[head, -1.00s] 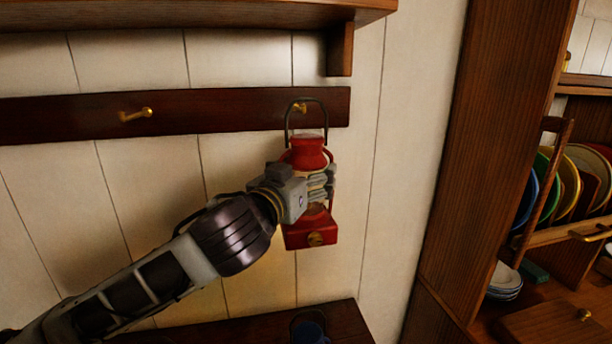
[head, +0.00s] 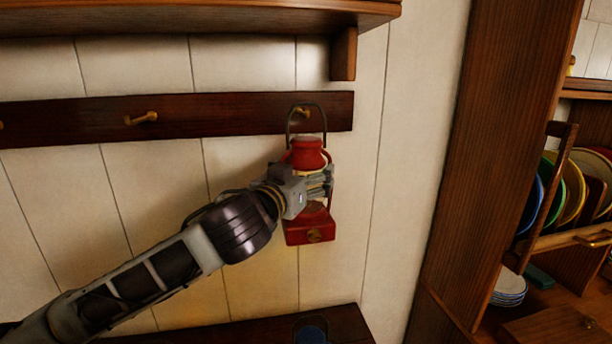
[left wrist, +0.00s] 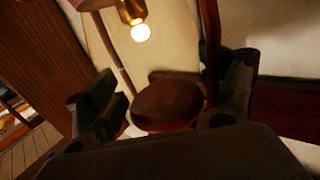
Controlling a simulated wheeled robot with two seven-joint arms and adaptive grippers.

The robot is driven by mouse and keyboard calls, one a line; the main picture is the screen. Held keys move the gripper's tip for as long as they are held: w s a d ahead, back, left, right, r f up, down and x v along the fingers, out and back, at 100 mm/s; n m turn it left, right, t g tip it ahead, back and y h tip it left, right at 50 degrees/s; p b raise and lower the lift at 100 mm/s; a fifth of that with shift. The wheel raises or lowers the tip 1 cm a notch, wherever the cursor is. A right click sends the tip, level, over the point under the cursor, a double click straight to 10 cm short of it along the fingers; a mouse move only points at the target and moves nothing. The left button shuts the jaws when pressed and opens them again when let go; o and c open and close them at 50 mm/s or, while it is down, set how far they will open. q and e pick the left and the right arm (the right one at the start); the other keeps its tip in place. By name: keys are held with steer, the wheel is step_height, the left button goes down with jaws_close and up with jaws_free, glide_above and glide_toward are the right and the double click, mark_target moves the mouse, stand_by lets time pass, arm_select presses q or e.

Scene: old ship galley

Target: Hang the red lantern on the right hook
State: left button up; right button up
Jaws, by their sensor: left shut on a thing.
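The red lantern (head: 308,154) is upright in front of the wall rail in the head view. Its dark wire handle (head: 289,124) arches up around the right brass hook (head: 303,112); I cannot tell whether the handle rests on the hook. My left gripper (head: 318,187) is shut on the middle of the lantern, and its fingers hide part of the body. In the left wrist view, a dark red round part of the lantern (left wrist: 168,104) sits between my left fingers (left wrist: 170,95). My right gripper is in neither view.
The dark rail (head: 225,115) carries another brass hook (head: 141,118) to the left. A wooden shelf (head: 200,20) overhangs above, with a bracket (head: 343,54). A dark ledge (head: 345,326) lies below. A plate cabinet (head: 465,150) stands at the right.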

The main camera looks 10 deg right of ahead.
arm_select(q)
steer(key=shift+w+f, duration=0.3)
steer(key=shift+w, duration=0.35)
steer(key=shift+w+f, duration=0.1)
steer(key=shift+f, duration=0.05)
stand_by(0.6)
steer(key=o, duration=2)
steer(key=shift+f, duration=0.1)
steer(key=shift+f, duration=0.15)
steer(key=v, duration=1.2)
